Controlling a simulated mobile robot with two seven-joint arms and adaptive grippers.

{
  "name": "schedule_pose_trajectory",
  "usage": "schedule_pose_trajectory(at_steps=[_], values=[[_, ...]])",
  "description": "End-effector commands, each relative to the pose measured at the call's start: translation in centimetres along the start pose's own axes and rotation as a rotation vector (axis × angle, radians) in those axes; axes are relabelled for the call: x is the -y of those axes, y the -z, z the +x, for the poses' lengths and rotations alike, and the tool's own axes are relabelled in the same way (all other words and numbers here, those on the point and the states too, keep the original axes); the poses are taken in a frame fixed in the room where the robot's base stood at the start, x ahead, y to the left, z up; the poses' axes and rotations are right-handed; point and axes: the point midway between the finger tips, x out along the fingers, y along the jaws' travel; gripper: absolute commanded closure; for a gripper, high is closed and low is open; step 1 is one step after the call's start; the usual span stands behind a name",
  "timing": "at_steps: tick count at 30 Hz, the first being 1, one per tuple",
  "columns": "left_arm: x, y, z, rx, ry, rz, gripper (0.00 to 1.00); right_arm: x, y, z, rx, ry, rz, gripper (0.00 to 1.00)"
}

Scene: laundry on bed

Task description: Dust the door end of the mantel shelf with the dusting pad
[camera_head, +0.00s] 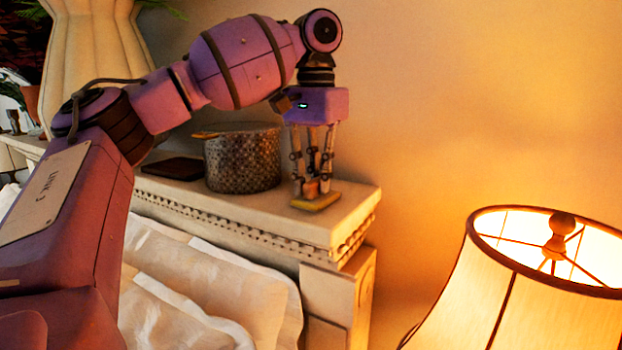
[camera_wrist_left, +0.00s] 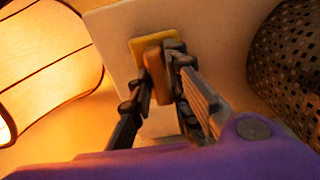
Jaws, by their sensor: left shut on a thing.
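The dusting pad (camera_head: 316,203) is a flat yellow pad with an orange-brown grip block on top. My left gripper (camera_head: 312,186) points down and is shut on the block, with the pad at the top of the mantel shelf (camera_head: 290,212), near its right end. In the left wrist view the yellow pad (camera_wrist_left: 146,46) and its block (camera_wrist_left: 153,62) show between the fingers (camera_wrist_left: 160,72), over the pale shelf top (camera_wrist_left: 112,32). Whether the pad touches the shelf all over is hard to tell. My right gripper is in neither view.
A dark woven basket (camera_head: 243,160) stands on the shelf just left of the gripper; it also shows in the wrist view (camera_wrist_left: 292,60). A dark flat item (camera_head: 173,168) lies further left. A lit lamp (camera_head: 535,275) stands at right, below the shelf. White pillows (camera_head: 200,290) lie in front.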

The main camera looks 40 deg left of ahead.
Motion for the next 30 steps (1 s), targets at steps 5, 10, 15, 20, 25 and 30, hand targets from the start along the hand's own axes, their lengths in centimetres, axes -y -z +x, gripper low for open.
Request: schedule_pose_trajectory(at_steps=[5,10,15,20,25,30], values=[[0.0,0.8,0.1,0.002,0.001,0.0,1.0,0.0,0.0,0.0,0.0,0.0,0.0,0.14],[0.0,2.4,0.0,0.001,-0.001,0.0,1.0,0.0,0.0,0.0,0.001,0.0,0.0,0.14],[0.1,3.6,-0.1,0.001,0.0,0.0,1.0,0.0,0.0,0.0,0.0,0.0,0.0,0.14],[0.1,3.9,-0.1,0.001,0.0,0.001,1.0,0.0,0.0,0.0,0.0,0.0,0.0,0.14],[1.0,3.8,0.1,0.001,0.0,-0.002,1.0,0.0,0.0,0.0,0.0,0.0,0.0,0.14],[2.0,3.8,0.2,0.001,0.0,-0.001,1.0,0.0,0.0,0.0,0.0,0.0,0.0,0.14]])
